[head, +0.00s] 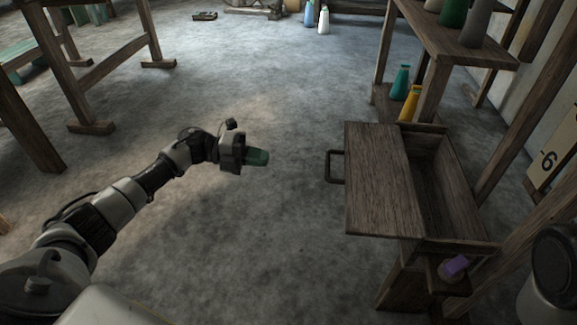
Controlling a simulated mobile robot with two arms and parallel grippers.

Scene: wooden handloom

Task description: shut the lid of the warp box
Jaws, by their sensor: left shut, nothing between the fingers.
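The warp box (467,245) is a dark wooden box at the right of the head view. Its plank lid (380,185) shows on the left side, and the box's inside is exposed to the right of it, so the box is open. A dark bar handle (334,167) sticks out from the lid's left edge. My left gripper (262,158), with green fingertips, is shut and empty. It is over the floor, left of the handle and apart from it. My right gripper is not in view.
A wooden shelf (455,45) with several cones stands behind the box. A teal cone (401,82) and a yellow cone (411,103) stand below it. A purple item (456,265) sits at the box's near end. Wooden frame legs (90,127) stand at left. The floor between is clear.

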